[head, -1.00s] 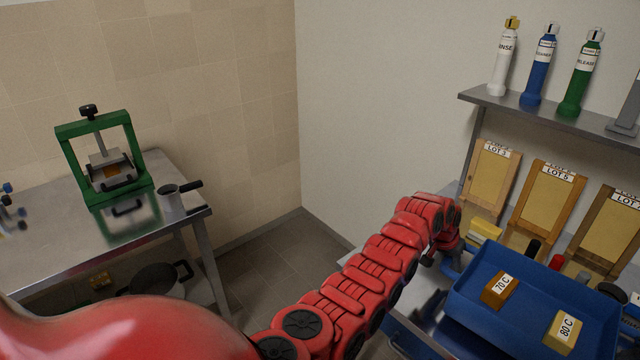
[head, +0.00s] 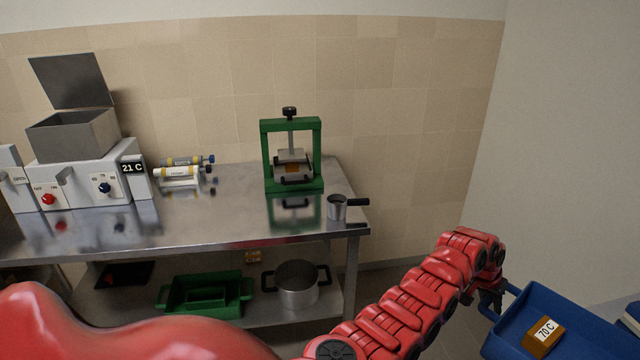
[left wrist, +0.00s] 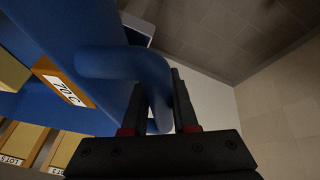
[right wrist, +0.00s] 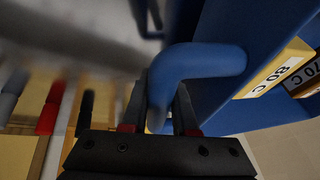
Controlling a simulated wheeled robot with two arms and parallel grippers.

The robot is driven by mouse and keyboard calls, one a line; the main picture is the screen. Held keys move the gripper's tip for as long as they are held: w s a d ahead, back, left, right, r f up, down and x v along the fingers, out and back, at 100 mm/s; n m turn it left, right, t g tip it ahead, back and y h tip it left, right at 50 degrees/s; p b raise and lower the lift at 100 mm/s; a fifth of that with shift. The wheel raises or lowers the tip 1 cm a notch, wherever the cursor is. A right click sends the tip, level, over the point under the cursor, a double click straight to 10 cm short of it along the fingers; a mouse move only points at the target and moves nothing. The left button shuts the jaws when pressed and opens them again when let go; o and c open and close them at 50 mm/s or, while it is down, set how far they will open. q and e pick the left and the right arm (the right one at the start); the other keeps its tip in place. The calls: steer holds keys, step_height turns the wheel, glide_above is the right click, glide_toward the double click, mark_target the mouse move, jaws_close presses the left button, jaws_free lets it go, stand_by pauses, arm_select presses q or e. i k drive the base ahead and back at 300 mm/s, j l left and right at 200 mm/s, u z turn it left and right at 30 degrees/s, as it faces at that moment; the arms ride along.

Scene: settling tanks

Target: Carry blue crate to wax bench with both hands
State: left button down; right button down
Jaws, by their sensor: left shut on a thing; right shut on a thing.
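The blue crate (head: 590,335) shows in the lower right corner of the head view, partly cut off by the frame. It holds a brown block labelled 70 C (head: 542,338); a yellow block labelled 80 C (right wrist: 275,72) shows in the right wrist view. My left gripper (head: 494,300) is shut on the crate's left handle, which also shows in the left wrist view (left wrist: 110,62). My right gripper (right wrist: 158,110) is shut on the other handle (right wrist: 205,60); it is outside the head view. The steel bench (head: 235,225) stands against the tiled wall.
On the bench stand a grey heater marked 21 C (head: 85,165), several small cylinders (head: 180,172), a green press (head: 292,150) and a small pot (head: 337,207). The lower shelf holds a green tray (head: 205,294) and a big pot (head: 297,284). The bench's front middle is clear.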

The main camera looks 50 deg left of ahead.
mark_target(199, 201)
steer(key=j+u, duration=0.15)
steer(key=u, duration=2.3)
steer(key=i+l, duration=0.15)
steer(key=i, duration=0.4)
steer(key=i+l, duration=0.15)
steer(key=i, duration=0.4)
steer(key=i+l+u, duration=0.1)
steer(key=i, duration=0.45)
